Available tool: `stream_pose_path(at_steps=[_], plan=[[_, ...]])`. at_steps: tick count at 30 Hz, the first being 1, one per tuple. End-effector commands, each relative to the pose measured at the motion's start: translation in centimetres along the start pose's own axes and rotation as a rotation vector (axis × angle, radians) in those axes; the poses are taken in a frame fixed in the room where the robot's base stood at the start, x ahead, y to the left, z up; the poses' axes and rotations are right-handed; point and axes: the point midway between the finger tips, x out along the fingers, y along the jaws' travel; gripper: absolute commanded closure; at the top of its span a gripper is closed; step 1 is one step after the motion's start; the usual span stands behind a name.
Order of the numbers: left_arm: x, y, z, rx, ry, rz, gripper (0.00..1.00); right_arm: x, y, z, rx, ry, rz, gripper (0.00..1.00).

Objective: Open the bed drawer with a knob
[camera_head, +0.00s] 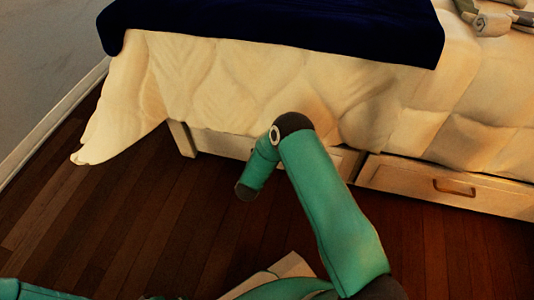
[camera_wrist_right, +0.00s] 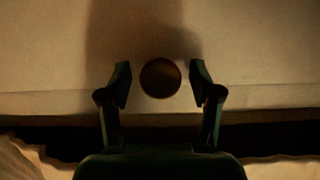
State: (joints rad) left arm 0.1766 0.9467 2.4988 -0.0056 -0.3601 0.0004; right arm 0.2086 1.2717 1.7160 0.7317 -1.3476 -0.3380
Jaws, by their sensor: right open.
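The knob (camera_wrist_right: 160,77) is a round, dark brown disc on the pale drawer front (camera_wrist_right: 45,50) in the right wrist view. My right gripper (camera_wrist_right: 160,72) is open, with one finger on each side of the knob and a visible gap on both sides. I cannot tell how deep the fingers reach around it. In the head view, part of the pale drawer front (camera_head: 220,143) shows under the bedspread, behind my right arm. The knob and right fingers cannot be made out there. The drawer looks shut. My left gripper is out of view.
A neighbouring drawer (camera_head: 400,178) with a bar handle (camera_head: 455,188) is on the right. The cream bedspread (camera_head: 230,80) hangs over the bed side, under a dark blue blanket (camera_head: 280,25). Wooden floor (camera_head: 130,220) in front is clear. Rolled cloths (camera_head: 490,22) lie on the bed.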

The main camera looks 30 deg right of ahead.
Motion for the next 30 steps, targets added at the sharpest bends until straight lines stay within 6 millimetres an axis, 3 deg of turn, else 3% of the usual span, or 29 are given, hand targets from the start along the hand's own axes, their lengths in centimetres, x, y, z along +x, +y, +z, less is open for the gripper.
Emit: stream_pose_path(at_steps=[7, 18, 30], plan=[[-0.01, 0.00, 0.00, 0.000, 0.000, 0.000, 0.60, 0.05, 0.00, -0.03, 0.000, 0.000, 0.000, 0.38], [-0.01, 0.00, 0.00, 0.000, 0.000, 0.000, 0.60, 0.03, 0.05, 0.01, 0.000, 0.000, 0.001, 0.99], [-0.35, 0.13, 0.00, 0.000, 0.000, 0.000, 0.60, -0.48, 0.42, 0.16, 0.000, -0.002, 0.008, 1.00]])
